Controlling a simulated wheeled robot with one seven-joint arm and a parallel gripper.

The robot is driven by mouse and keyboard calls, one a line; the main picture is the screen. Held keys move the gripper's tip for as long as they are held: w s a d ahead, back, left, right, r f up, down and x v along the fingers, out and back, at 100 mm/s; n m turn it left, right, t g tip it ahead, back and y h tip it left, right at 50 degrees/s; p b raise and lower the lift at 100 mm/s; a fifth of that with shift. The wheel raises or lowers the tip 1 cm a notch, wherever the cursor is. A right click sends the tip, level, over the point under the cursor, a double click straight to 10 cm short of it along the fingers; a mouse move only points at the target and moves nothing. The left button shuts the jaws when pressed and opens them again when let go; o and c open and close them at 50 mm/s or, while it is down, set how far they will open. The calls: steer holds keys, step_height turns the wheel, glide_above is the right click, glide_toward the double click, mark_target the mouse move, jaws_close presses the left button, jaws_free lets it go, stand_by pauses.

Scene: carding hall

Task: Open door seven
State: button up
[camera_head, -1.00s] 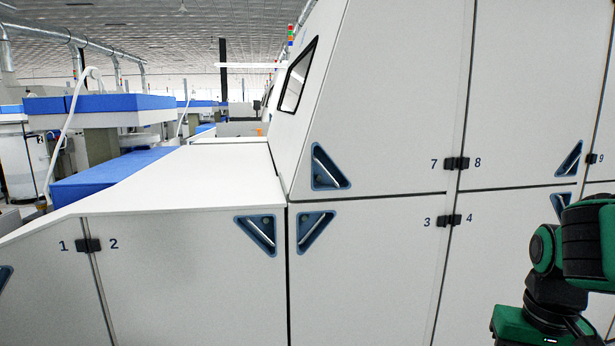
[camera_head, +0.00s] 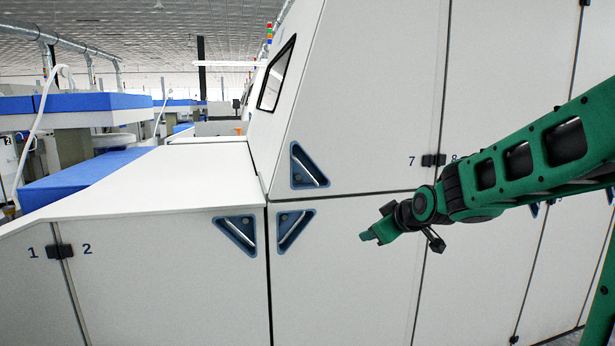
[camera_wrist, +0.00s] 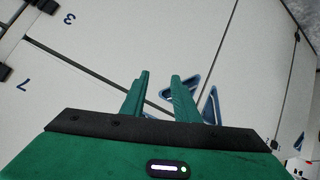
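Door seven (camera_head: 370,90) is the upper white panel left of the black hinge marked 7 (camera_head: 428,160). It is shut, flush with its neighbours. Its blue triangular recessed handle (camera_head: 308,167) sits in the panel's lower left corner. My gripper (camera_head: 367,237) is in front of the panel below, right of and lower than that handle, and apart from it. In the wrist view my gripper (camera_wrist: 160,78) shows two green fingers with a gap between them, holding nothing. Blue handles show behind and beside the fingers there; door seven's is mostly hidden, if in view.
The lower panel (camera_head: 350,280) has its own triangular handle (camera_head: 295,229) just under door seven's. Door 2's handle (camera_head: 237,235) is left of it. A white sloping cover (camera_head: 150,180) juts out at left.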

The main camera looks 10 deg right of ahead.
mark_target(308, 173)
steer(key=w+a+r+n+t+y, duration=0.2)
steer(key=w+a+r+n+t, duration=0.1)
steer(key=w+a+r, duration=0.3)
steer(key=w+a+r+n+t+y, duration=0.25)
steer(key=w+a+r, duration=0.2)
steer(key=w, duration=0.35)
steer(key=shift+t+h, duration=0.35)
steer(key=shift+t, duration=0.1)
steer(key=x, duration=0.7)
steer(key=d+x, duration=0.1)
steer(key=x, duration=0.2)
steer(key=shift+w+a, duration=0.1)
steer(key=shift+w, duration=0.25)
jaws_close()
